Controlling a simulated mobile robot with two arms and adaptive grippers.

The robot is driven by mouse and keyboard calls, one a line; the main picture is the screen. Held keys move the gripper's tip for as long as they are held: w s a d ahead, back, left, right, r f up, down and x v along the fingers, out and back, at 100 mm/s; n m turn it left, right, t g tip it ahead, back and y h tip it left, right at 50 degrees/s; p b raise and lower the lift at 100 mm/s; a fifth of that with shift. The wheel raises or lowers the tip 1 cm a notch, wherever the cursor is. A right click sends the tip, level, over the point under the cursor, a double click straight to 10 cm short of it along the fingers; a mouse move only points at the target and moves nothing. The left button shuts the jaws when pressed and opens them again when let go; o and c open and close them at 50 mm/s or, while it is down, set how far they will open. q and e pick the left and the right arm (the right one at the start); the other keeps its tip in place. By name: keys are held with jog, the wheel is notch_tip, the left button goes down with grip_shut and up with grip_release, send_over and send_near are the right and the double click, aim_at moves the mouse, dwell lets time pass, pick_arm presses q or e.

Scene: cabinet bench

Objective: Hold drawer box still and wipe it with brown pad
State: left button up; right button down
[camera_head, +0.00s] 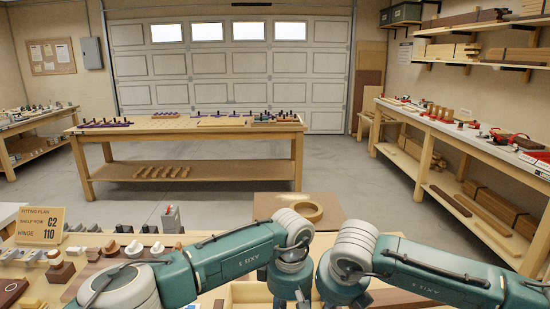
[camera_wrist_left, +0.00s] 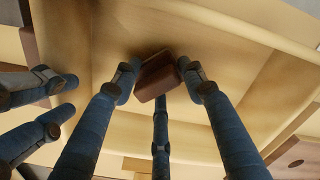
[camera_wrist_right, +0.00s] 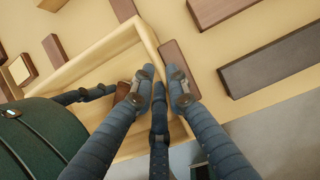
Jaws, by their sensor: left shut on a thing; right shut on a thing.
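The drawer box (camera_wrist_right: 92,68) is a pale wooden open box. In the head view a little of it (camera_head: 250,296) shows at the bottom, mostly behind my arms. My left gripper (camera_wrist_left: 159,76) is shut on the brown pad (camera_wrist_left: 154,84), a small dark block, inside the box near its inner surfaces. Whether the pad touches the wood is unclear. The pad is partly visible in the right wrist view (camera_wrist_right: 123,88). My right gripper (camera_wrist_right: 160,80) is shut on the drawer box, its fingers either side of one wall.
Several dark wooden blocks (camera_wrist_right: 265,68) lie on the bench near the box. A sign (camera_head: 40,225) and several small knobs and hardware pieces (camera_head: 133,248) stand at the left. Other benches stand farther back.

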pick_arm(q)
jog(key=shift+s+a+f, duration=0.1)
jog(key=shift+a+f, duration=0.05)
jog(key=shift+a, duration=1.6)
jog(key=shift+s+a+f, duration=0.1)
jog(key=shift+a+f, duration=0.05)
jog(key=shift+a, duration=1.55)
jog(key=shift+d, duration=1.9)
jog(key=shift+w+d+r, duration=0.1)
jog(key=shift+d+r, duration=0.05)
jog(key=shift+d, duration=0.85)
jog(key=shift+w+d+r, duration=0.1)
jog(key=shift+d, duration=0.85)
jog(key=shift+w, duration=0.1)
jog(key=shift+w+a+f, duration=0.1)
jog(key=shift+w, duration=0.1)
jog(key=shift+a, duration=1.9)
jog(key=shift+a, duration=0.1)
